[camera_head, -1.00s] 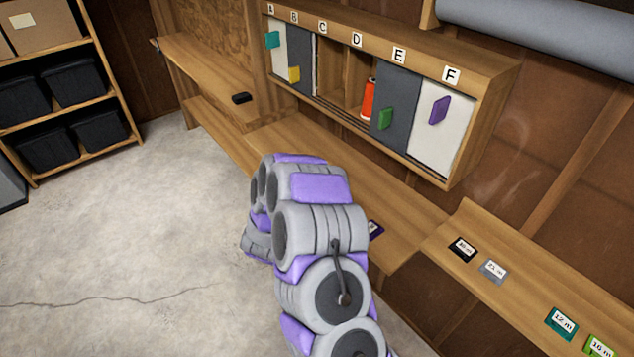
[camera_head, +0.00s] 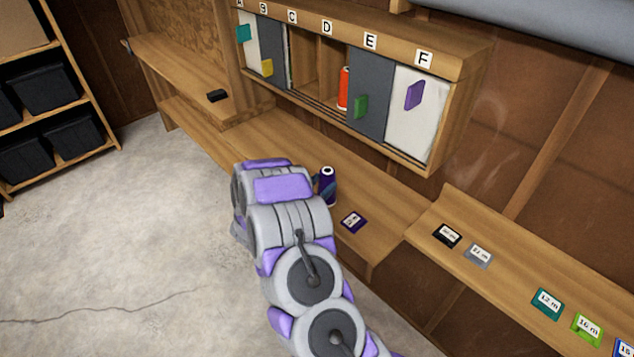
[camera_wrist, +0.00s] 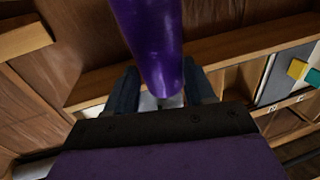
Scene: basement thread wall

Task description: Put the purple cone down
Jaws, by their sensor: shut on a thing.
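The purple cone (camera_head: 327,188) stands roughly upright just right of my arm's end, over the lower wooden bench (camera_head: 385,195). I cannot tell whether its base touches the bench. My gripper is mostly hidden behind my arm in the head view. In the wrist view my gripper (camera_wrist: 163,88) is shut on the purple cone (camera_wrist: 150,35), with one dark finger on each side. A purple-edged label card (camera_head: 353,222) lies on the bench, right of and nearer than the cone.
A cabinet marked A to F (camera_head: 360,50) hangs above the bench, with an orange cone (camera_head: 343,88) in an open bay. More cards, including a black one (camera_head: 447,235) and a teal one (camera_head: 547,303), lie on the right-hand shelf (camera_head: 500,225). A black object (camera_head: 217,95) lies on the left shelf.

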